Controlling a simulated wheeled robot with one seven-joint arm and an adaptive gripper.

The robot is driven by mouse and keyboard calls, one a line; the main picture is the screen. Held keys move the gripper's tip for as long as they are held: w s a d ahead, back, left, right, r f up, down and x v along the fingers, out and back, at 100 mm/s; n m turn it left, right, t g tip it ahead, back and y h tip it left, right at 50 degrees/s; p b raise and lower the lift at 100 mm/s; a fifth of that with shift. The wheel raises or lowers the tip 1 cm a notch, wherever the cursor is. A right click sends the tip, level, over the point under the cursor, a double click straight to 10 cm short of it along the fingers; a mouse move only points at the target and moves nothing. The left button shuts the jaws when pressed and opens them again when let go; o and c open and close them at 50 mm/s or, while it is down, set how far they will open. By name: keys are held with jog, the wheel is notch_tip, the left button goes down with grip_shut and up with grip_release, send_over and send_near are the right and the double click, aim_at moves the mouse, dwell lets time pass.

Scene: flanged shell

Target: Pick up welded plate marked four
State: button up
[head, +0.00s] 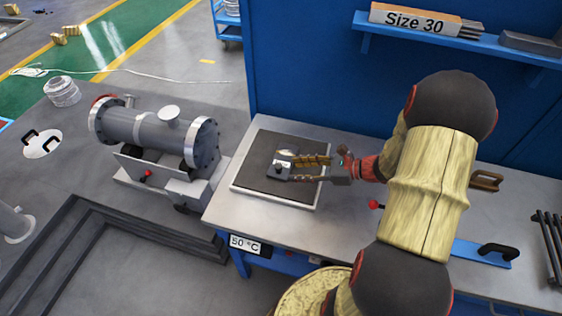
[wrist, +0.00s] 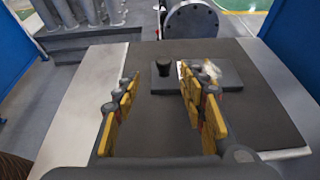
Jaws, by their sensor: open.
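A small grey metal plate (head: 274,163) with a dark knob and a shiny pale patch lies on the dark pad of the workbench. I cannot read a number on it. In the wrist view the plate (wrist: 233,76) lies ahead, with its black knob (wrist: 164,69) standing up near its left side. My gripper (head: 296,168) is open with its yellow-padded fingers reaching over the pad toward the plate. In the wrist view my gripper (wrist: 158,85) has the knob between its fingertips in the picture. The right finger hides part of the plate. No contact can be made out.
The dark pad (head: 254,181) has a light rim and sits on the grey bench (head: 225,213). A flanged shell (head: 150,128) stands left of the bench. A blue wall and a shelf (head: 475,42) rise behind. A blue item with a black handle (head: 484,252) lies to the right.

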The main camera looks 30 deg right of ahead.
aim_at(281, 166)
jog(key=x, duration=0.1)
jog(key=b+x, duration=0.1)
jog(key=x, duration=0.1)
jog(key=b+x, duration=0.1)
jog(key=x, duration=0.1)
jog(key=shift+w+r, duration=0.15)
jog(key=shift+w, duration=0.4)
jog(key=shift+c, duration=1.3)
jog(key=c, duration=0.8)
grip_shut()
jog(key=shift+d+r, duration=0.1)
jog(key=shift+r, duration=0.05)
